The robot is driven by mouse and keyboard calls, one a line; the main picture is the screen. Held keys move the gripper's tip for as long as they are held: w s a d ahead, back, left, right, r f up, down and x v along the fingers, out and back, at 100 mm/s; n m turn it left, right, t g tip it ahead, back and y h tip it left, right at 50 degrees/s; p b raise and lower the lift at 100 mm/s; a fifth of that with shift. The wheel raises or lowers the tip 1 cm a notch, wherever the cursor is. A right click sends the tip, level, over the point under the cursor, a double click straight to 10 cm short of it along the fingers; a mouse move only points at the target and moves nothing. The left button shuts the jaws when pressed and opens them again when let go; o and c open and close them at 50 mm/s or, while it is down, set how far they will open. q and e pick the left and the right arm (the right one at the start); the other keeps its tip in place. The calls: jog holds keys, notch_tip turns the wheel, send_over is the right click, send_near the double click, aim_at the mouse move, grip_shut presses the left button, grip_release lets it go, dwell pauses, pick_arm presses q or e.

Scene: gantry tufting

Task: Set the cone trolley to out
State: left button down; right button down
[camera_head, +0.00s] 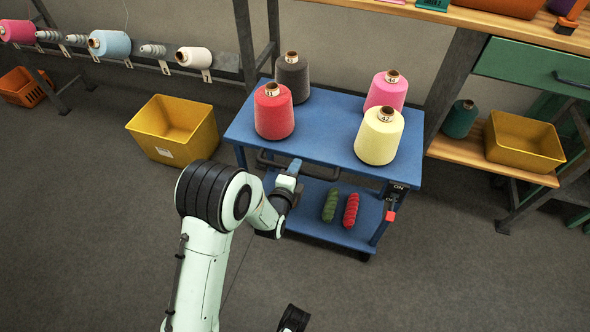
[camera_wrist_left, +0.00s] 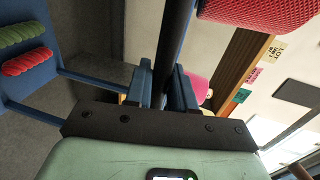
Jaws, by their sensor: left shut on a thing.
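The cone trolley (camera_head: 335,135) is a blue two-shelf cart at the centre of the head view. Its top holds a red cone (camera_head: 274,112), a dark grey cone (camera_head: 292,78), a pink cone (camera_head: 386,90) and a pale yellow cone (camera_head: 379,136). A dark handle bar (camera_head: 324,174) runs along its near edge. My left gripper (camera_head: 292,168) is shut on this handle. In the left wrist view the dark bar (camera_wrist_left: 174,40) passes between the blue fingers (camera_wrist_left: 168,90).
Green and red yarn skeins (camera_head: 340,207) lie on the lower shelf. A red-tipped switch (camera_head: 390,215) labelled ON is on the trolley's right front leg. A yellow bin (camera_head: 175,130) stands left; a bench (camera_head: 490,160) stands right. The near floor is clear.

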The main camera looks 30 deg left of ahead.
pick_arm(q)
jog(key=c, duration=1.1)
grip_release()
jog(key=p+v, duration=0.6)
jog(key=v, duration=0.7)
jog(key=shift+s, duration=0.2)
pick_arm(e)
jog(key=s+a+r+g+y, duration=0.1)
jog(key=s+a+r+g, duration=0.2)
jog(key=s+r, duration=0.4)
jog(key=shift+s+a+n, duration=0.3)
jog(key=shift+s+a, duration=0.2)
jog(key=shift+s, duration=0.3)
pick_arm(q)
jog(key=shift+r, duration=0.1)
